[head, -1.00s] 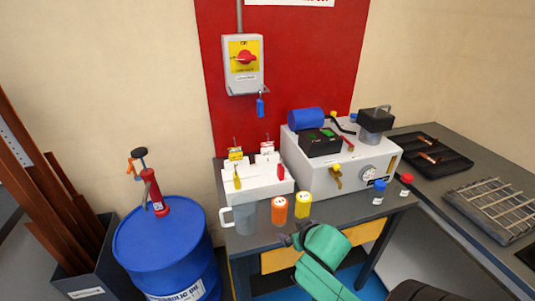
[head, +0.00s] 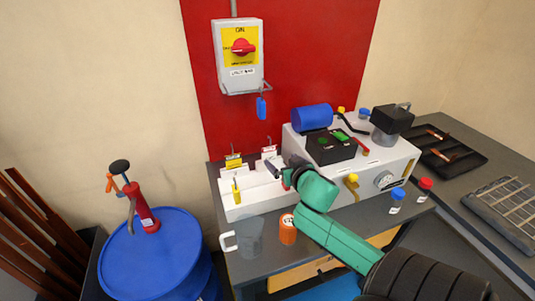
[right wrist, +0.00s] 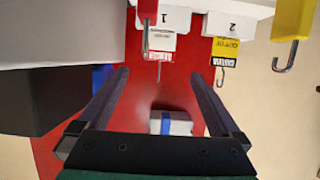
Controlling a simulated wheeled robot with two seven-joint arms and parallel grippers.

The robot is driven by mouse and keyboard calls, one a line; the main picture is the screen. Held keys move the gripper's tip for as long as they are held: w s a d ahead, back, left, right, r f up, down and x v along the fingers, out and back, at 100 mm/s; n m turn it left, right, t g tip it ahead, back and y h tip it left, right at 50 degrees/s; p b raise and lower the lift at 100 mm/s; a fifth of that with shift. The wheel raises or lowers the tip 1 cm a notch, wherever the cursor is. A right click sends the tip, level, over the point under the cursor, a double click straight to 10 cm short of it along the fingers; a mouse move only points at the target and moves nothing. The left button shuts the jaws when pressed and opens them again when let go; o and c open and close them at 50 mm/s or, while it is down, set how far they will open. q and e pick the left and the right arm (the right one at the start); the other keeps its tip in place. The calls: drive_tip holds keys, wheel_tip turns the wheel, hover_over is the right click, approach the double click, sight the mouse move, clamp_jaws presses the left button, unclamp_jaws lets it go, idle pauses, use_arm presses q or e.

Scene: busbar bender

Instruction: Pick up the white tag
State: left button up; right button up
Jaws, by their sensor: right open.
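The white tag (head: 268,152) with red marking stands at the back of the white lock station (head: 254,200), right of a yellow tag (head: 233,160). In the right wrist view the picture is inverted, and the white tag (right wrist: 162,50) hangs below the block marked 1, with a thin wire hook. My right gripper (head: 279,167) is open and empty, just in front of the white tag, at the station's right side. In the wrist view its fingers (right wrist: 159,78) lie either side of the tag's line, apart from it. My left gripper is not in view.
The bender (head: 365,170) is close on the right. A clear mug (head: 249,238) and orange jar (head: 287,229) stand in front. The switch box (head: 239,55) is above.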

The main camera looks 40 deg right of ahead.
sight(270, 150)
drive_tip(key=p+x, duration=0.1)
drive_tip(key=x, duration=0.9)
drive_tip(key=shift+w+r, duration=0.1)
drive_tip(key=shift+w, duration=0.15)
drive_tip(key=shift+w+d+f, duration=0.1)
drive_tip(key=shift+w+f, duration=0.15)
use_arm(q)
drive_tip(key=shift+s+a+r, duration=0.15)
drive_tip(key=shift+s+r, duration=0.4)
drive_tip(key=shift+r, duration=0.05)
use_arm(e)
drive_tip(key=c, duration=1.3)
